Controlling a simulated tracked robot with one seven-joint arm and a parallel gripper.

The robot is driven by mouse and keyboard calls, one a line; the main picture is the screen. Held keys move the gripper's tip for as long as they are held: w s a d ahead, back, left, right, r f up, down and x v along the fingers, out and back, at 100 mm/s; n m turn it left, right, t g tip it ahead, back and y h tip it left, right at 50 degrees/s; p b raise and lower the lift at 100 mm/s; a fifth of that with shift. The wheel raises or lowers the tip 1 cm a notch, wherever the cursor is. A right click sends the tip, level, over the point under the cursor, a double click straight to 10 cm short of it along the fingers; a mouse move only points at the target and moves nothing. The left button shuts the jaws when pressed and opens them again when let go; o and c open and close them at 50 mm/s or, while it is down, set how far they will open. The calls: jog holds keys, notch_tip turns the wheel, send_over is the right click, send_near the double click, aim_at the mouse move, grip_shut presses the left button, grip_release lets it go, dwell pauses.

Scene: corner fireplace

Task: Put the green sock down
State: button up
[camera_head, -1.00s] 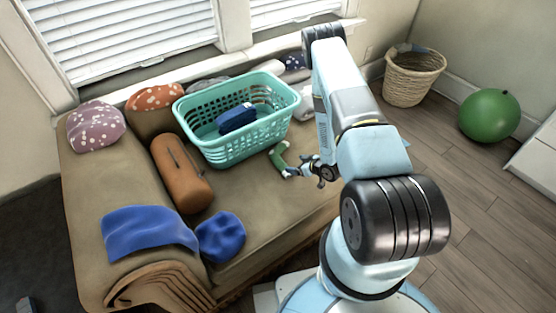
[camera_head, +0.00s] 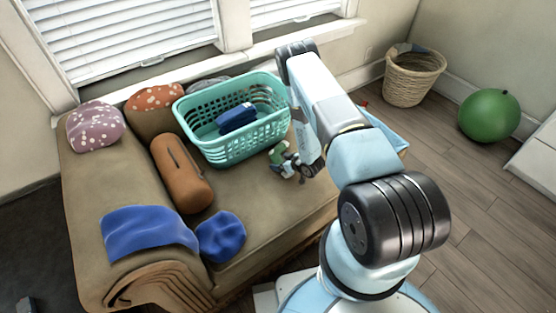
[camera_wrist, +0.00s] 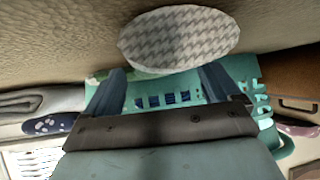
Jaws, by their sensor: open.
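The green sock (camera_head: 277,152) lies on the sofa seat, just in front of the turquoise laundry basket (camera_head: 258,148). My gripper (camera_head: 289,171) is low over the seat at the sock's near end and hides part of it. In the wrist view, my gripper (camera_wrist: 165,85) has its two fingers wide apart. A pale grey patterned oval (camera_wrist: 180,38) shows just beyond the fingertips; I cannot tell whether it is part of the sock. The basket wall (camera_wrist: 150,87) shows behind the fingers. I cannot tell whether the fingers touch the sock.
A dark blue item (camera_head: 237,118) is inside the basket. An orange-brown bolster (camera_head: 181,172) and blue cloths (camera_head: 150,231) lie to the left on the sofa (camera_head: 268,218). A wicker basket (camera_head: 412,78) and green ball (camera_head: 489,114) stand on the floor at right. The seat's front right is clear.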

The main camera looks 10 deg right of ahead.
jog(key=shift+c, duration=0.4)
jog(key=c, duration=1.1)
jog(key=shift+r, duration=0.2)
jog(key=shift+c, duration=1.1)
jog(key=r, duration=0.3)
jog(key=shift+s+r, duration=0.2)
jog(key=shift+s, duration=0.05)
grip_shut()
jog(key=s+r, duration=0.4)
jog(key=r, duration=0.1)
jog(key=shift+s+d+r, duration=0.1)
jog(key=shift+s+d, duration=0.05)
jog(key=shift+s, duration=0.1)
jog(key=s+r, duration=0.4)
jog(key=s, duration=0.4)
jog(key=shift+s+d, duration=0.3)
jog(key=shift+s, duration=0.1)
